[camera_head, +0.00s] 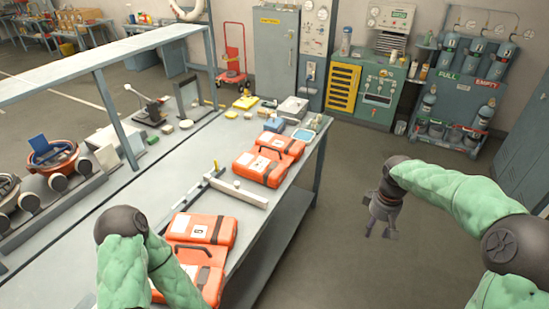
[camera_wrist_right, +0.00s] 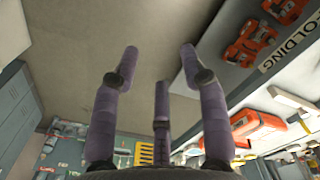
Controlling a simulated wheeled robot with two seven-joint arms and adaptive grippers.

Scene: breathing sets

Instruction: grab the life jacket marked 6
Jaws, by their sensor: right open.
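Two orange life jackets lie on the grey workbench (camera_head: 258,214). The near life jacket (camera_head: 215,229) has a white label with a small dark mark that I cannot read for sure; my left arm partly covers it. The far life jacket (camera_head: 262,166) has a dark handle and white labels, whose marks are too small to read. My right gripper (camera_head: 384,216) hangs over open floor to the right of the bench, apart from both jackets. In the right wrist view its fingers (camera_wrist_right: 160,62) are spread and empty. My left gripper is out of sight.
A pale bar (camera_head: 238,192) lies on the bench between the jackets. Small boxes and a grey case (camera_head: 293,108) stand at its far end. A raised shelf (camera_head: 110,52) runs along the left. Cylinder rack (camera_head: 455,90) and cabinets line the back. The floor right of the bench is clear.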

